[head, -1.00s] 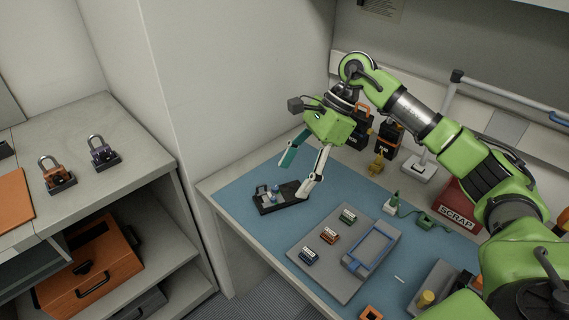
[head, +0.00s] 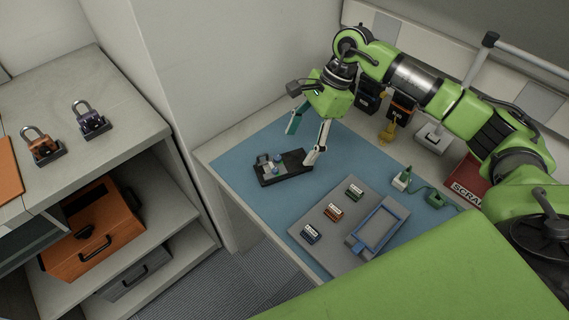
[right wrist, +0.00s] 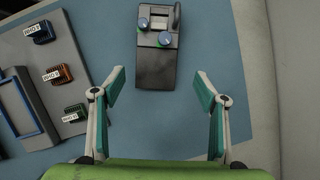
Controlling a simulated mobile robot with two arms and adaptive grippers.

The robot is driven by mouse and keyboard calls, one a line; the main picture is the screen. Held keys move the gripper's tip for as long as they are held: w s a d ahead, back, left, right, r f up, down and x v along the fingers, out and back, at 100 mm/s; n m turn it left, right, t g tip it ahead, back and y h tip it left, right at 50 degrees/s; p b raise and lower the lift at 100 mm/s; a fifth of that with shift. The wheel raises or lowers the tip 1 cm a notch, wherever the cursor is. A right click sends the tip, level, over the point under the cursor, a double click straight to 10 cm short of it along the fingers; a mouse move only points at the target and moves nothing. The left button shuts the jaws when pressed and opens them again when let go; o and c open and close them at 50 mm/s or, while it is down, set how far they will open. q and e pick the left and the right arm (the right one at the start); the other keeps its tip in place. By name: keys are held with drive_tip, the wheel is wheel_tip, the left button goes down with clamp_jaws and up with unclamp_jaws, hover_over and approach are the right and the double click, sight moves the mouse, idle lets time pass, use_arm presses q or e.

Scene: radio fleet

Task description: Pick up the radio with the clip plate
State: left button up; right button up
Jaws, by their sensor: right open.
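A black radio (head: 285,168) lies on the blue mat near the table's left end. It shows a blue knob, another knob and a light metal part that may be the clip plate. In the right wrist view the radio (right wrist: 156,68) lies ahead, between the lines of the two fingers. My right gripper (head: 306,143) is open and above the radio's near area, with nothing between its fingers; it also shows in the right wrist view (right wrist: 161,98). Whether a finger touches the radio I cannot tell. My left gripper is not in view.
A grey tray (head: 318,240) with several small labelled blocks and a blue frame (head: 376,228) lies right of the radio. A red scrap bin (head: 468,180) and a green plug (head: 403,178) stand farther right. A wall rises behind the mat. Padlocks (head: 90,119) stand on the left shelf.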

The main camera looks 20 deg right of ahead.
sight(293, 161)
drive_tip(key=x, duration=0.1)
drive_tip(key=p+x, duration=0.1)
drive_tip(key=x, duration=0.1)
drive_tip(key=shift+s+a+f, duration=0.15)
drive_tip(key=shift+s+f, duration=0.2)
drive_tip(key=shift+a+f, duration=0.1)
drive_tip(key=shift+f, duration=0.25)
drive_tip(key=shift+a+f, duration=0.1)
drive_tip(key=shift+f, duration=0.1)
drive_tip(key=c, duration=1.4)
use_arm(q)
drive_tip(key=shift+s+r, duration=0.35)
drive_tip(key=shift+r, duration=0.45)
use_arm(e)
drive_tip(key=shift+w+r, duration=0.1)
drive_tip(key=shift+c, duration=0.2)
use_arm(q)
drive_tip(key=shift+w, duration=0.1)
use_arm(e)
drive_tip(key=shift+r, duration=0.1)
